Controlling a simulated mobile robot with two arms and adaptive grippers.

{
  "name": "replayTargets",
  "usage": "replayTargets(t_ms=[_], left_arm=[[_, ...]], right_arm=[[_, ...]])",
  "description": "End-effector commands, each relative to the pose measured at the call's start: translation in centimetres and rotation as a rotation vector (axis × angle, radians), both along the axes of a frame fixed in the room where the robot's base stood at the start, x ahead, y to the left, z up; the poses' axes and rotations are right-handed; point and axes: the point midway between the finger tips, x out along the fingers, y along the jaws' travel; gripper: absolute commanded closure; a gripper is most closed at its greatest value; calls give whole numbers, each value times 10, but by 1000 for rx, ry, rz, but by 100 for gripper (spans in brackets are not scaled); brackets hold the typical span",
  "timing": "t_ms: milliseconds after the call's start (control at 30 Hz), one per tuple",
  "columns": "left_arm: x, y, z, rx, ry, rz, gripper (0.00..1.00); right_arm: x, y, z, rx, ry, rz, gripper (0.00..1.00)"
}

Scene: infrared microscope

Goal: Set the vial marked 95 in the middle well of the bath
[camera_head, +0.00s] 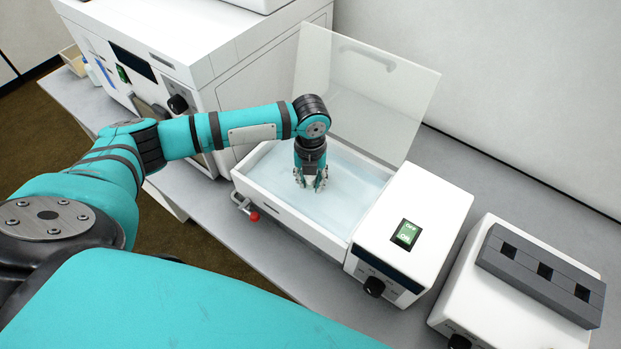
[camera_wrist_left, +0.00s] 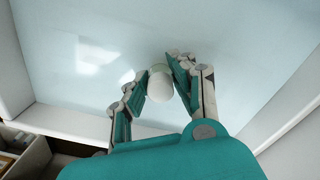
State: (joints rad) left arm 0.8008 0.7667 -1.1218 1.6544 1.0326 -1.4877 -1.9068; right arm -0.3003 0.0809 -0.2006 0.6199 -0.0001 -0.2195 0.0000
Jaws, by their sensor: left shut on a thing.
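My left gripper (camera_head: 311,182) points down over the open water bath (camera_head: 291,226), near the middle of its pale blue surface. In the left wrist view my left gripper (camera_wrist_left: 158,88) is shut on a vial (camera_wrist_left: 160,84), whose white round cap shows between the fingers. The vial's marking cannot be read, and its body is hidden below the cap. The wells of the bath cannot be made out in either view. My right gripper is not in view.
The bath's clear lid (camera_head: 372,85) stands open behind the arm. A control box with a green display (camera_head: 407,234) adjoins the bath at right. Further right is a white unit with a grey three-hole block (camera_head: 541,274). A large white instrument (camera_head: 220,50) stands at left.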

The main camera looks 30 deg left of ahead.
Motion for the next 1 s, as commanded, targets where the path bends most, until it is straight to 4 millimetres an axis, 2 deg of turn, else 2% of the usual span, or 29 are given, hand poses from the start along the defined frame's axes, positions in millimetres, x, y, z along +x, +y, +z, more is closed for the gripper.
replayTargets(t_ms=[300,333,500,700,867,1000], left_arm=[[0,0,-3,0,1,0,100],[0,0,-3,0,0,0,74],[0,0,-3,0,0,0,52],[0,0,-3,0,0,0,49],[0,0,-3,0,0,0,30],[0,0,-3,0,0,0,30]], right_arm=[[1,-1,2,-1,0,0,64],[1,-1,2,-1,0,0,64],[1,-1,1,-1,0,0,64],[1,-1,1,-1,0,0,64],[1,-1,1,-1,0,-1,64],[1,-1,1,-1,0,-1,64]])
